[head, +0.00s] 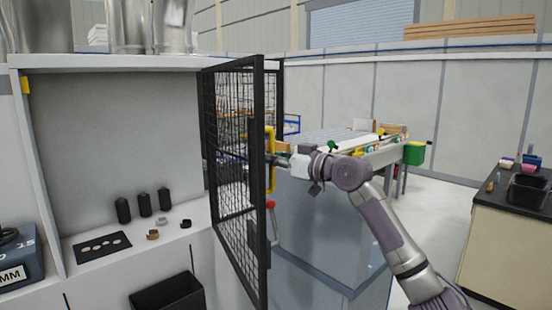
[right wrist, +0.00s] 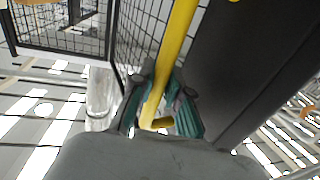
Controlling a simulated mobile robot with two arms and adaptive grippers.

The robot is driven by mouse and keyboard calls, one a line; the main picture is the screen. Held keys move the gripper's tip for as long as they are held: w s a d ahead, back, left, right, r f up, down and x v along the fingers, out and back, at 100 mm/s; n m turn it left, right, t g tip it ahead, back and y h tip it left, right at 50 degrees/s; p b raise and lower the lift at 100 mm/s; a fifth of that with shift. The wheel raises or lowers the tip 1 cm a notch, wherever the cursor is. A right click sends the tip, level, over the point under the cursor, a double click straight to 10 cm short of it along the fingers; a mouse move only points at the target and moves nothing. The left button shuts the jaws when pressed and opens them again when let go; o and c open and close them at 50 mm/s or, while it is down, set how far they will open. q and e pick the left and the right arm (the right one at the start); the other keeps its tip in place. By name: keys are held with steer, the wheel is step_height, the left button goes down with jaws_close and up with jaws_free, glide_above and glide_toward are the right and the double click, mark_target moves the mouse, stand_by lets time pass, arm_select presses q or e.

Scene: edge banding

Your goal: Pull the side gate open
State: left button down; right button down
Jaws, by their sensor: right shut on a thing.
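The side gate (head: 232,150) is a black-framed wire mesh panel in the middle of the head view. It stands out from the white cabinet, swung partly toward me. A yellow handle (head: 271,160) runs upright on its right-hand side. My right gripper (head: 277,160) is at the handle, its arm coming in from the lower right. In the right wrist view the yellow handle (right wrist: 178,45) passes between the green-padded fingers of my right gripper (right wrist: 160,112), which is shut on it. My left gripper is not in view.
Left of the gate, a white shelf (head: 190,236) holds several black cylinders (head: 143,205) and small rings. A black bin (head: 168,294) sits below. A workbench (head: 330,142) stands behind the gate. A dark-topped counter (head: 510,200) is at right, with open floor before it.

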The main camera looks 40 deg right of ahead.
steer(key=shift+r, duration=0.2)
steer(key=c, duration=1.4)
jaws_free()
steer(key=shift+a, duration=0.1)
steer(key=shift+o, duration=1.3)
steer(key=shift+w+f, duration=0.1)
steer(key=shift+w, duration=0.2)
steer(key=v, duration=1.2)
